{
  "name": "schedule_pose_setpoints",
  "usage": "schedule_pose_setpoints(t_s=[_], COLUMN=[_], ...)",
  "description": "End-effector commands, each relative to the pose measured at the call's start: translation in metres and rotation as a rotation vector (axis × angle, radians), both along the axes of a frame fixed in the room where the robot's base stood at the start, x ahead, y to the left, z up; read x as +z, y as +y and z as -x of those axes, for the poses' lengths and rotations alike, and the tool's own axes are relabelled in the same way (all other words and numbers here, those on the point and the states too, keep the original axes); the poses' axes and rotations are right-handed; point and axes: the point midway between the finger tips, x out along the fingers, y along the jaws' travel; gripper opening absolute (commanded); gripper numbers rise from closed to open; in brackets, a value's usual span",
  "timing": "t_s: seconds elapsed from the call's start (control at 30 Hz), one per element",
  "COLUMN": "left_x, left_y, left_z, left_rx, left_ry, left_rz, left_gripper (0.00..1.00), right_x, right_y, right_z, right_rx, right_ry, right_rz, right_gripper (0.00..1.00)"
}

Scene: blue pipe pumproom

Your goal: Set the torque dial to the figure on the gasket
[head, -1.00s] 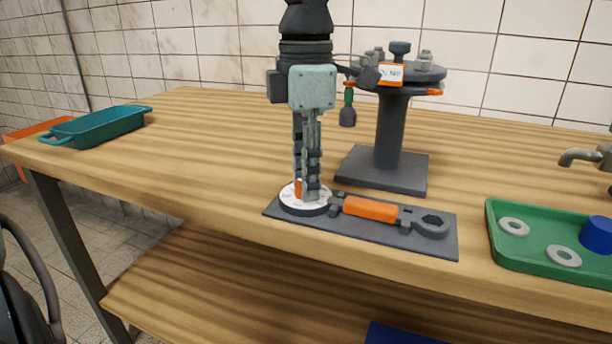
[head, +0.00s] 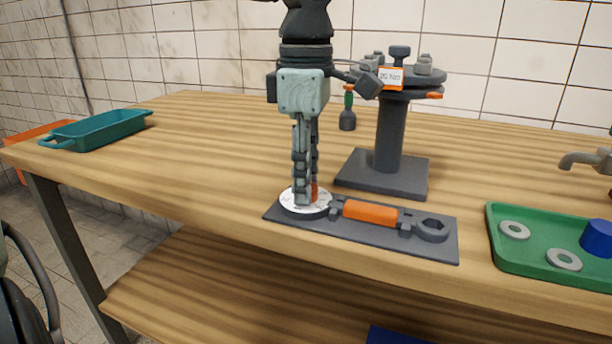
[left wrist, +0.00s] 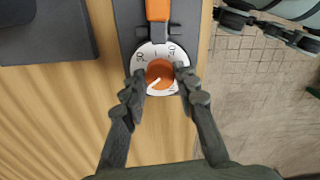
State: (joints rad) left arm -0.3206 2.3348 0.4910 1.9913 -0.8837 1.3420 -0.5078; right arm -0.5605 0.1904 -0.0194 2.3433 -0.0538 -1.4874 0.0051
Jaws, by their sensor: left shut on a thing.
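The torque dial has a white face (head: 290,203) with dark figures and stands at the left end of the torque wrench (head: 370,211). In the left wrist view the white ring (left wrist: 148,53) surrounds an orange knob (left wrist: 160,73) with a white pointer line slanting toward the lower left. Figures like 50 and 40 show, but others are hidden by the fingers. My left gripper (head: 304,198) points straight down, shut on the knob from both sides. The tag on the gasket (head: 390,78) at the flange stand (head: 388,135) seems to start with 20; the rest is blurred.
The wrench lies on a dark mat (head: 350,230) near the bench's front edge. A green tray (head: 500,250) with grey washers and a blue part is at the right. A teal tray (head: 100,130) is at the far left.

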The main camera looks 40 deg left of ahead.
Motion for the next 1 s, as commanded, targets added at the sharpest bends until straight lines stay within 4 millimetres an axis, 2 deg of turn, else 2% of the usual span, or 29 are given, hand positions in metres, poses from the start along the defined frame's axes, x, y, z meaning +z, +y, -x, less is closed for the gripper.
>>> schedule_pose_setpoints(t_s=[0.27, 0.3, 0.47, 0.8, 0.87, 1.0], left_x=[0.000, 0.000, 0.000, 0.003, 0.009, 0.032], left_y=[0.000, 0.000, 0.000, 0.000, 0.000, 0.000], left_z=[0.000, 0.000, 0.000, 0.000, -0.001, -0.001], left_rx=[0.000, 0.001, 0.001, 0.002, 0.002, 0.003], left_ry=[0.000, 0.000, 0.000, -0.002, -0.003, -0.005], left_rz=[0.001, 0.001, 0.001, 0.000, 0.000, -0.001], left_gripper=[0.00, 0.31, 0.51, 0.51, 0.51, 0.51], right_x=[0.000, 0.000, 0.000, -0.001, -0.001, -0.001], right_y=[0.000, 0.000, 0.000, 0.000, 0.000, 0.000], right_z=[0.000, 0.000, 0.000, 0.002, 0.002, 0.001], right_rx=[0.000, 0.000, 0.000, -0.002, -0.002, -0.001], right_ry=[0.001, 0.001, 0.001, 0.005, 0.004, 0.002], right_rz=[0.000, 0.000, 0.000, 0.000, 0.000, 0.000], right_gripper=[0.40, 0.40, 0.40, 0.40, 0.40, 0.40])
